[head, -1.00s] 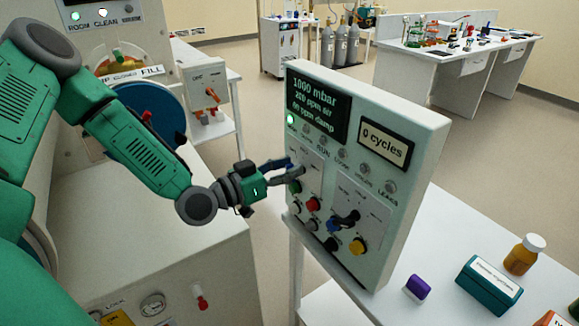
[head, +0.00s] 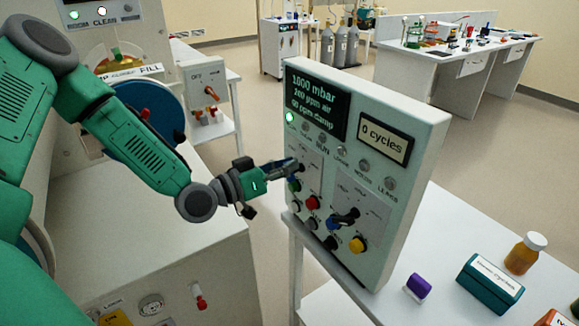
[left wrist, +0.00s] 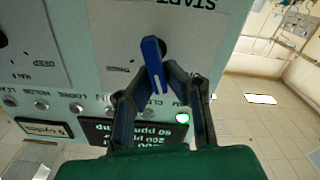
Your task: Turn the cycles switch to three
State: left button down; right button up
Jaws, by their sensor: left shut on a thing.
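The control panel (head: 325,225) stands upright on a white table, its display (head: 384,138) reading "0 cycles". My left gripper (head: 295,167) is at the panel's upper left switch plate. The left wrist view shows my left gripper (left wrist: 151,90) shut on a blue switch lever (left wrist: 153,62), on a plate with "START" lettering upside down. Its fingers stand on both sides of the lever. Most of that switch is hidden in the head view. A second switch with a black knob (head: 350,216) sits on the plate to the right. I cannot read which one is marked cycles. My right gripper is not in view.
Red (head: 312,202) and yellow (head: 357,245) buttons sit low on the panel, among others. A purple-topped box (head: 418,286), a teal box (head: 490,282) and an amber bottle (head: 525,254) stand on the table at right. A white cabinet (head: 120,235) lies under my left arm.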

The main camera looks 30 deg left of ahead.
pick_arm(q)
jog(key=shift+a, duration=0.1)
jog(key=c, duration=1.7)
grip_release()
jog(key=shift+o, duration=0.5)
jog(key=shift+a, duration=0.1)
jog(key=v, duration=1.2)
jog(key=shift+w+f, duration=0.1)
jog(key=shift+f, duration=0.05)
